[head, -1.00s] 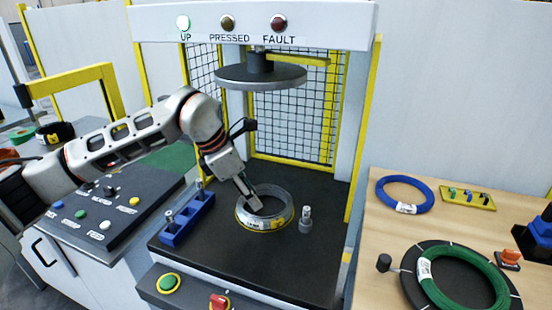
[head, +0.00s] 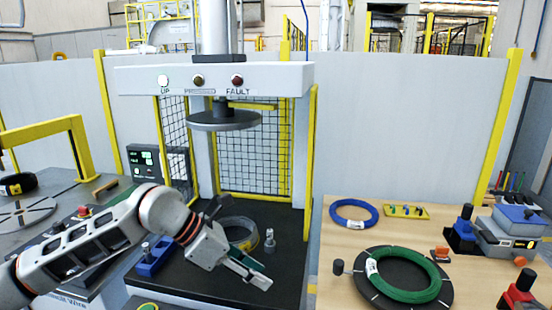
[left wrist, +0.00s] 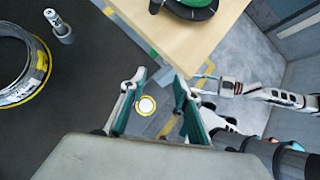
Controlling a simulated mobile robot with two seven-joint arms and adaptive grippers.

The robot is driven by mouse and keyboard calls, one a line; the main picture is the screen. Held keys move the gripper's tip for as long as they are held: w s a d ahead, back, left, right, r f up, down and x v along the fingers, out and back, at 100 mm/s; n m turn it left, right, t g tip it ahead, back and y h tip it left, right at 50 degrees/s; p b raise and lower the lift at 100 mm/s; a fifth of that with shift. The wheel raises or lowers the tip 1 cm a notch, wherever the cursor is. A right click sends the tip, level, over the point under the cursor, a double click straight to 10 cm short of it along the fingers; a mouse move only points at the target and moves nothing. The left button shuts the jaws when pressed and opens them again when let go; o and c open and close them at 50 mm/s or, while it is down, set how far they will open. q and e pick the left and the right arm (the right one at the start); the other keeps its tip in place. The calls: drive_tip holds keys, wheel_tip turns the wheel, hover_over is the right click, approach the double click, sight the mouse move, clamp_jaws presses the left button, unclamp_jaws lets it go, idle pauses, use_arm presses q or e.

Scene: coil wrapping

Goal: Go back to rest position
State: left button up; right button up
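My left gripper (head: 258,274) is open and empty. It is in front of the wire coil, above the front part of the dark press bed (head: 190,279). In the left wrist view its two teal-padded fingers (left wrist: 155,90) stand apart with floor visible between them. The grey coil (head: 238,240) lies flat on the press bed, partly hidden by my left gripper; it also shows at the left of the left wrist view (left wrist: 20,68). A white jointed arm, likely my right, shows at the right of the left wrist view; its gripper (left wrist: 207,84) is too small to read.
The raised press disc (head: 224,121) hangs above the bed. A small metal post (head: 269,240) stands right of the coil and a blue holder (head: 153,260) left. The wooden table (head: 310,292) at right carries blue and green coils. Its corner (left wrist: 185,60) is near my left gripper.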

use_arm(q)
drive_tip(key=s+d+r+n+h, duration=0.1)
drive_tip(key=s+d+r+h, duration=0.6)
drive_tip(key=d, duration=0.3)
drive_tip(key=w+a+r+n+t+h, duration=0.2)
drive_tip(key=a+r+n+t+h, duration=0.25)
drive_tip(key=r+n+t, duration=0.55)
drive_tip(key=w+a+f+n+t+y, duration=0.2)
drive_tip(key=a+n+t+y, duration=0.35)
drive_tip(key=n, duration=0.25)
drive_tip(key=w+a+f+n+t+y, duration=0.2)
drive_tip(key=a+f+n+t+y, duration=0.15)
drive_tip(key=a+n+y, duration=0.35)
drive_tip(key=s+a+f+n+g+y, duration=0.1)
drive_tip(key=a+f+n+g+y, duration=0.1)
drive_tip(key=a+f+n+y, duration=0.75)
drive_tip(key=s+a+f+n+g+y, duration=0.1)
drive_tip(key=s+a+f+n+g, duration=0.2)
drive_tip(key=s+a+f+g, duration=0.65)
drive_tip(key=s+a+f+n+g+y, duration=0.2)
drive_tip(key=s+a+f+n, duration=0.3)
drive_tip(key=s+f, duration=0.8)
drive_tip(key=w+d+f+n+t+h, duration=0.1)
drive_tip(key=d+f+h, duration=0.6)
drive_tip(key=d+f, duration=0.7)
drive_tip(key=w+d+t, duration=0.1)
drive_tip(key=t, duration=0.1)
drive_tip(key=shift+w+d+f+t+h, duration=0.15)
drive_tip(key=shift+w+f+t+h, duration=0.1)
drive_tip(key=shift+w+t+h, duration=0.1)
